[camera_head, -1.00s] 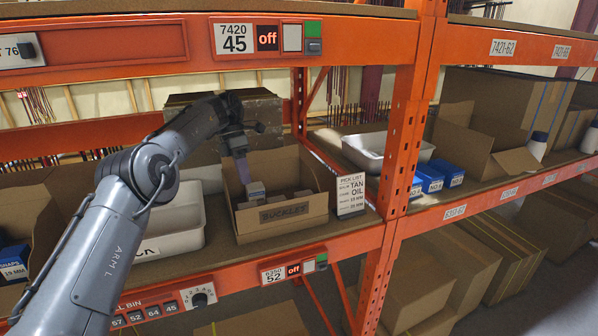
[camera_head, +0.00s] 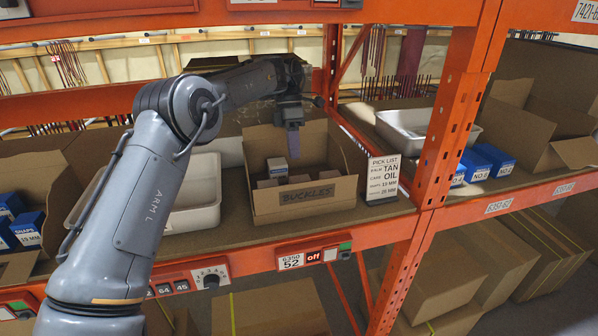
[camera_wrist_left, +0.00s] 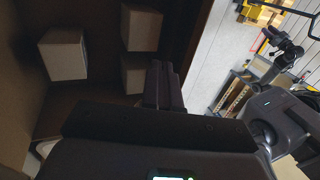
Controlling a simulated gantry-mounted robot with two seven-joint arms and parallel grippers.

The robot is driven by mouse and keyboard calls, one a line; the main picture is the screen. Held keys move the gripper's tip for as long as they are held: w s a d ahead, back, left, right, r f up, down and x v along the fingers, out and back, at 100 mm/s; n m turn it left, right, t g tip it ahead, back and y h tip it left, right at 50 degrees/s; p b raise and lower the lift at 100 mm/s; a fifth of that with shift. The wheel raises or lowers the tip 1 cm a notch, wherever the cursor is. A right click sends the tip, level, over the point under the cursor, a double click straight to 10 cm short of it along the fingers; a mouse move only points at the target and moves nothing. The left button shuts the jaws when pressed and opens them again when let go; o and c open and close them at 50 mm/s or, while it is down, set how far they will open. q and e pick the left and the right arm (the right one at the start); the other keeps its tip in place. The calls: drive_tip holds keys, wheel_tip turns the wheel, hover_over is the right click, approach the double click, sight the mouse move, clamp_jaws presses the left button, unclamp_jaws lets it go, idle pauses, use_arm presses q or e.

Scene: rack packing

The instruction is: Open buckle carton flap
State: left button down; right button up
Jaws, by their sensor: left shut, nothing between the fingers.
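The buckle carton (camera_head: 268,212) is a brown cardboard box marked BUCKLES on the shelf in the head view. Its top is open, and small pale boxes (camera_head: 277,168) show inside. My left gripper (camera_head: 293,146) points down over the middle of the carton's opening. Its fingers are shut and empty, above the small boxes. The left wrist view shows the shut fingers (camera_wrist_left: 165,82) beside several small boxes (camera_wrist_left: 63,53) and the brown carton wall (camera_wrist_left: 197,28). I cannot tell whether the fingers touch a flap.
A white bin (camera_head: 195,213) stands left of the carton. A PICK LIST card (camera_head: 382,179) stands close on its right, before the orange upright (camera_head: 452,130). A pale tray (camera_head: 410,124) and blue boxes (camera_head: 492,160) lie beyond. The orange shelf beam (camera_head: 375,240) runs along the front.

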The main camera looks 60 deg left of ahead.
sight(307, 195)
use_arm(q)
drive_tip(key=x, duration=0.3)
drive_tip(key=shift+d+p, duration=0.1)
drive_tip(key=shift+p, duration=0.2)
drive_tip(key=shift+s+d+f+p, duration=0.1)
drive_tip(key=shift+d+p, duration=0.05)
drive_tip(key=shift+d, duration=0.3)
drive_tip(key=shift+s+d+f+p, duration=0.1)
drive_tip(key=shift+d+p, duration=0.05)
drive_tip(key=shift+d, duration=0.25)
drive_tip(key=shift+s+d+f+p, duration=0.1)
drive_tip(key=shift+s+d+p, duration=0.1)
drive_tip(key=shift+d, duration=0.35)
drive_tip(key=shift+s+d+f+p, duration=0.1)
drive_tip(key=shift+s+d+p, duration=0.1)
drive_tip(key=shift+d, duration=0.35)
drive_tip(key=shift+r, duration=0.1)
